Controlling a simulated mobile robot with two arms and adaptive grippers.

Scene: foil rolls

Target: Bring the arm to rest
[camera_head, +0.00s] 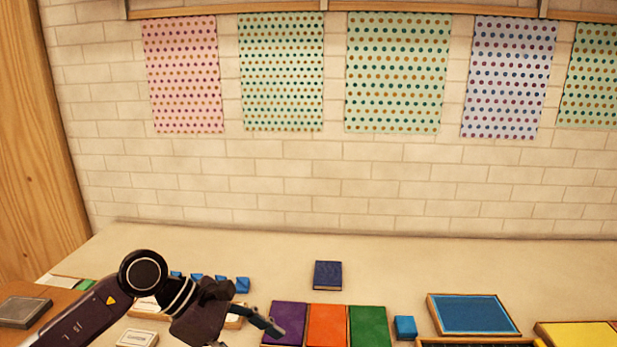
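My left arm (95,312) comes in from the lower left over the table. Its gripper (255,327) points down to the right, just left of a purple block (288,320). One finger shows clearly; the other is mostly hidden, so I cannot tell how far the fingers are apart. I see nothing clearly held in it. My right arm and gripper are not in view.
An orange block (327,323), a green block (368,324), a blue cube (405,327) and a blue-topped tray (472,314) line the front. A dark blue block (328,275) stands behind. The table's back (420,262) is clear. Dotted sheets (281,72) hang on the wall.

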